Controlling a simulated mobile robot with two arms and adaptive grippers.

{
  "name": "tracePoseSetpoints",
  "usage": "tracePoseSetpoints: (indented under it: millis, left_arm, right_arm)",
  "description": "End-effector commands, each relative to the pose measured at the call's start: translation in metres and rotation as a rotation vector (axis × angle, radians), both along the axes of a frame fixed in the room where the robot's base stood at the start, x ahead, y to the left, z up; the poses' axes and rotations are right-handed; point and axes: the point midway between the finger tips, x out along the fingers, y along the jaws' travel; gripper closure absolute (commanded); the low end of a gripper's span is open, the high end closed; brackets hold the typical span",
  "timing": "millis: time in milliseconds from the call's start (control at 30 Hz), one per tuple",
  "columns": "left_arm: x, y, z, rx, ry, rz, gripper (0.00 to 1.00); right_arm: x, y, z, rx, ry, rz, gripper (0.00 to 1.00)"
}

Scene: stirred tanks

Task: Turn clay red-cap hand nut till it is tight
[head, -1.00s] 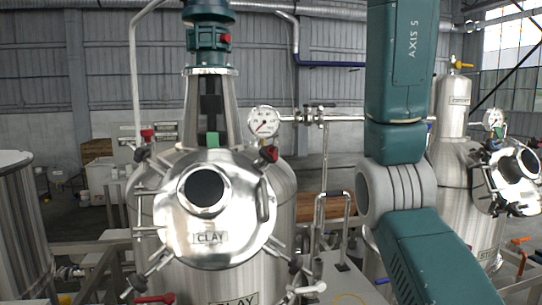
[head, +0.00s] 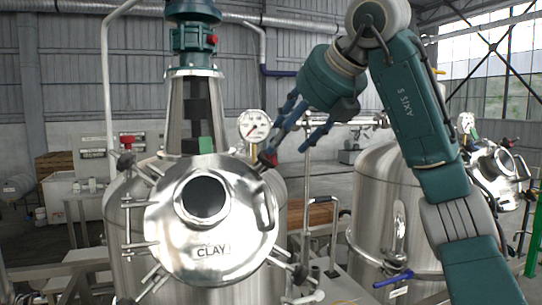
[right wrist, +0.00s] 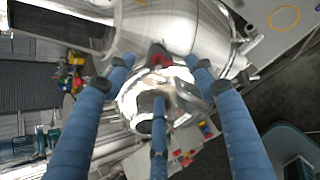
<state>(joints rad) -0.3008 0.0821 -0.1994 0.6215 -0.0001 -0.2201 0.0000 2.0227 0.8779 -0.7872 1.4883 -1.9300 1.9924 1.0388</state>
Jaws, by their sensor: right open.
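The red-cap hand nut (head: 269,158) sits at the upper right edge of the round steel lid (head: 165,235) marked CLAY, on the clay tank. In the right wrist view its red cap (right wrist: 157,54) shows ahead, between the finger ends. My right gripper (head: 290,142) has blue fingers and is open, reaching in from the right at the nut. In the right wrist view the gripper (right wrist: 158,70) has its fingers spread on both sides of the cap, with nothing clearly gripped. Whether a finger touches the nut cannot be told. My left gripper is not in view.
Several other clamp handles ring the lid, one with a dark knob (head: 126,161) at upper left. A pressure gauge (head: 254,126) and a pipe stand just behind the nut. Another steel tank (head: 385,190) stands to the right, partly behind my right arm.

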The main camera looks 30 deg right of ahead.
Motion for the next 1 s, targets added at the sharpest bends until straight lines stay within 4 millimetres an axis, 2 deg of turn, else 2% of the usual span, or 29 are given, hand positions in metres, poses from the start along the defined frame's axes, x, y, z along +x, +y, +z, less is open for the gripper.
tracePoseSetpoints:
  millis: [200, 400, 800, 867, 1000]
  left_arm:
    - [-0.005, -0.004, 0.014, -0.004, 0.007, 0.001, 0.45]
    - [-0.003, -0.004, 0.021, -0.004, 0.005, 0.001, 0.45]
    - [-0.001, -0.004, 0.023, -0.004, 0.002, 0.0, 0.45]
    - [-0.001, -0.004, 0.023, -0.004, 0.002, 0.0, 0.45]
    - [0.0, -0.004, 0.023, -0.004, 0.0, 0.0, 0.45]
  right_arm:
    - [0.034, -0.001, -0.027, -0.001, 0.004, 0.001, 0.45]
    - [0.055, -0.001, -0.044, -0.001, 0.001, 0.004, 0.45]
    - [0.062, -0.001, -0.051, -0.001, -0.002, 0.005, 0.45]
    - [0.062, -0.001, -0.051, 0.0, -0.002, 0.004, 0.53]
    - [0.062, -0.001, -0.051, -0.001, -0.002, 0.005, 0.81]
